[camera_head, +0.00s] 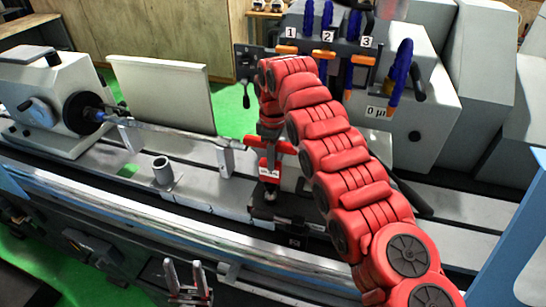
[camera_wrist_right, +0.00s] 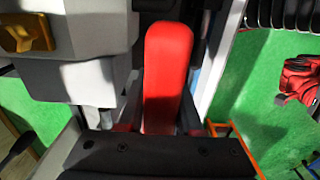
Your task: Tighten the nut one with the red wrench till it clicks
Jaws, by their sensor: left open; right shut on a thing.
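The red wrench (camera_wrist_right: 168,70) fills the middle of the right wrist view, its red handle between the dark fingers of my right gripper (camera_wrist_right: 160,112). In the head view my red right arm reaches in from the lower right, and my right gripper (camera_head: 268,150) points down over the machine bed, shut on the wrench. The arm hides much of the wrench there. I cannot make out nut one or whether the wrench is on it. My left gripper (camera_head: 183,266) is open and empty at the bottom, in front of the machine.
A grey headstock (camera_head: 45,95) stands at the left, with a shaft (camera_head: 165,132) running right from it. A grey cylinder (camera_head: 162,171) stands on the bed. Blue hoses with orange fittings, labelled 1 (camera_head: 290,32), 2 and 3, hang behind my right arm. A white panel (camera_head: 162,92) stands behind the shaft.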

